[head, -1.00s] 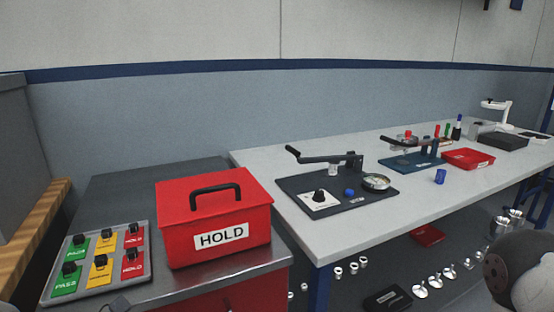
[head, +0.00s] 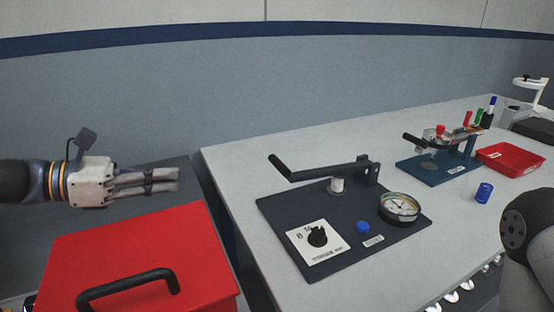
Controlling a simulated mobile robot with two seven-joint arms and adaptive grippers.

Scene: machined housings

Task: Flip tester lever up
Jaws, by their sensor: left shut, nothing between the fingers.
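The nearer tester has a dark base plate (head: 285,220) on the white table, with a black lever (head: 310,172) whose handle end tilts up at the left. The plate carries a dial knob (head: 317,236), a blue button (head: 363,227) and a round gauge (head: 400,207). A second tester on a blue plate (head: 447,172) stands farther right with its own black-handled lever (head: 415,140). My left gripper (head: 178,181) is shut and empty, above the area behind the red box, left of the nearer lever and apart from it. My right gripper is not in view.
The red box (head: 140,250) with a black handle stands at the lower left, close to the table's left edge. A red tray (head: 508,159), a blue cylinder (head: 484,193) and several markers are at the right. The white table (head: 240,160) is clear left of the tester.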

